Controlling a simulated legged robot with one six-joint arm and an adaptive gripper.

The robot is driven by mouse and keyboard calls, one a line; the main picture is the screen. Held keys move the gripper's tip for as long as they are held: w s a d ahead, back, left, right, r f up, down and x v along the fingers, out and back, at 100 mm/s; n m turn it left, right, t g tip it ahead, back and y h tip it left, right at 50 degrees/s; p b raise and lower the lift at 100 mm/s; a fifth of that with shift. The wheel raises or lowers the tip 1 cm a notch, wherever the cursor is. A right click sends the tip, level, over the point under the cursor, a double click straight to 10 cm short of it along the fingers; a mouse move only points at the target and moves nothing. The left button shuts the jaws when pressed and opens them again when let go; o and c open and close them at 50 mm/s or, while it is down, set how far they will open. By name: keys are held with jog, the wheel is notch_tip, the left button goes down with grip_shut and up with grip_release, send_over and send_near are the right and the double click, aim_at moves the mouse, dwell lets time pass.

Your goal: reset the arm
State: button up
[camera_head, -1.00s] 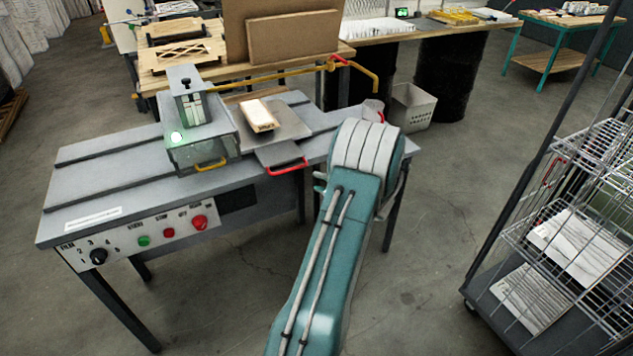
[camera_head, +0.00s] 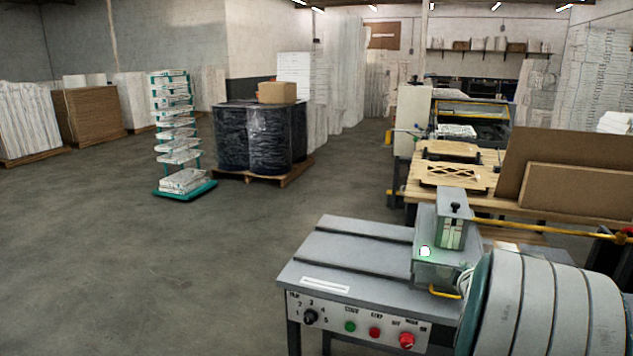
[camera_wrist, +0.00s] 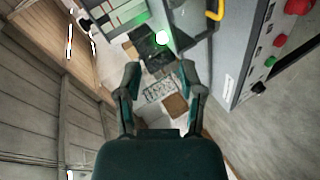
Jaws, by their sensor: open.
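My gripper (camera_wrist: 160,84) shows in the wrist view with its two dark green fingers apart and nothing between them. It is not visible in the head view, where only part of my arm shows at the lower right. The grey machine table (camera_head: 350,268) stands at the lower right of the head view. Its grey sealing unit (camera_head: 440,250) has a lit green lamp. The machine's control panel (camera_wrist: 275,55) and a yellow handle (camera_wrist: 216,10) also show at the upper right of the wrist view, beside and apart from my gripper.
A wooden bench (camera_head: 482,172) with brown boards (camera_head: 575,195) is behind the machine. A teal rack cart (camera_head: 183,190) and black-wrapped drums (camera_head: 262,140) on a pallet stand farther back. The floor at the left (camera_head: 130,270) is clear.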

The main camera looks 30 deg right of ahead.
jog(key=w+a+r+m+g+y, duration=0.1)
jog(key=w+a+r+m, duration=0.15)
jog(key=a, duration=0.85)
jog(key=w+a+r+m+g+y, duration=0.15)
jog(key=a+r, duration=0.25)
jog(key=a, duration=0.8)
jog(key=s+a+f+y, duration=0.1)
jog(key=s+a+y, duration=0.1)
jog(key=s+a, duration=0.3)
jog(key=s+a+f+m+g+y, duration=0.1)
jog(key=s+a, duration=0.3)
jog(key=a, duration=0.7)
jog(key=s+a+f+m+g+y, duration=0.1)
jog(key=s+a+y, duration=0.2)
jog(key=s+a, duration=0.2)
jog(key=a, duration=0.3)
jog(key=shift+s+a+f, duration=0.15)
jog(key=shift+s+f, duration=0.05)
jog(key=shift+s, duration=0.1)
jog(key=shift+m, duration=0.3)
